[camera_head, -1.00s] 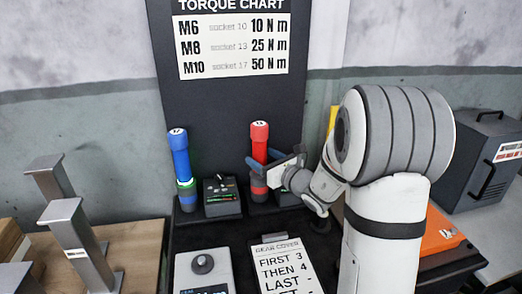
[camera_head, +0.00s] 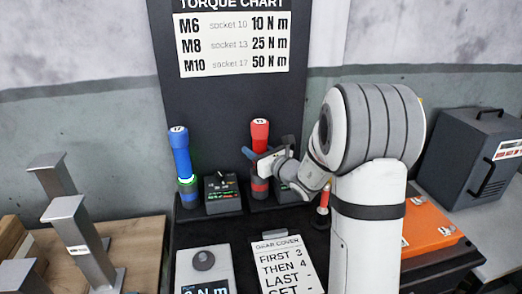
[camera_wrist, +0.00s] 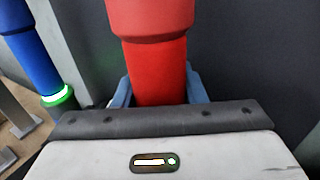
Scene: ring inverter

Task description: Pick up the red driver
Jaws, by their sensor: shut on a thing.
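The red driver (camera_head: 260,134) stands upright in the head view, left of my arm, in front of the dark chart board. My gripper (camera_head: 272,165) is shut around its body, below the red cap. In the wrist view the red driver (camera_wrist: 158,60) fills the middle, between the blue-grey fingers of my gripper (camera_wrist: 158,92). Its lower part is hidden there by my gripper's body. In the head view its base still appears down at the stand, partly covered by my gripper; I cannot tell if it is lifted.
A blue driver (camera_head: 180,152) with a green ring stands to the left, with a dark control box (camera_head: 222,192) between. A gauge (camera_head: 204,268) and a GEAR COVER card (camera_head: 284,262) lie in front. Metal posts (camera_head: 80,240) stand left; an orange case (camera_head: 428,228) lies right.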

